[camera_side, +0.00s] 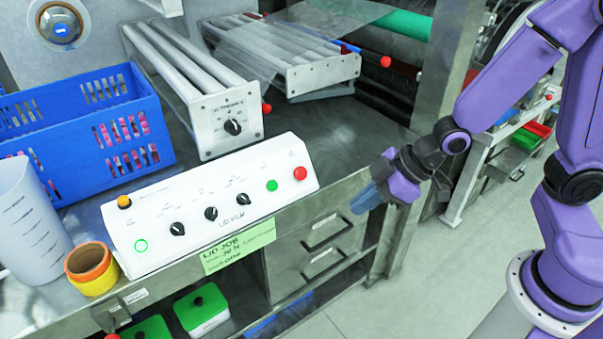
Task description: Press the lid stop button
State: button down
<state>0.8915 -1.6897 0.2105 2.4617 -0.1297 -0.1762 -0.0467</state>
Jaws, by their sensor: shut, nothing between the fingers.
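The white control box (220,215), labelled "LID FILM", lies along the front of the steel bench. A red button (299,173) sits at its right end, with a green button (272,185) to its left. The print above the buttons is too small to read. My gripper (364,200) is shut and empty, to the right of the box and a little lower in the picture than the red button. It is apart from the box, beyond the bench's front edge in the picture.
Three black knobs (211,213), an orange button (124,202) and a green-ringed button (141,246) share the box. A blue crate (90,130), a measuring jug (30,225) and a tape roll (91,268) stand left. A roller unit (230,128) stands behind.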

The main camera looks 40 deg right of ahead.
aim_at(300, 173)
jog(key=w+d+f+m+t+y, duration=0.2)
jog(key=w+t+y, duration=0.3)
jog(key=w, duration=0.6)
jog(key=shift+w+d+t, duration=0.3)
jog(key=shift+d+t, duration=0.1)
jog(key=shift+t, duration=0.7)
jog(key=w+f, duration=0.5)
jog(key=w, duration=0.2)
jog(key=shift+w+f, duration=0.1)
jog(key=shift+w, duration=0.1)
dwell(1.6)
jog(key=shift+w+f, duration=0.15)
jog(key=shift+w, duration=0.1)
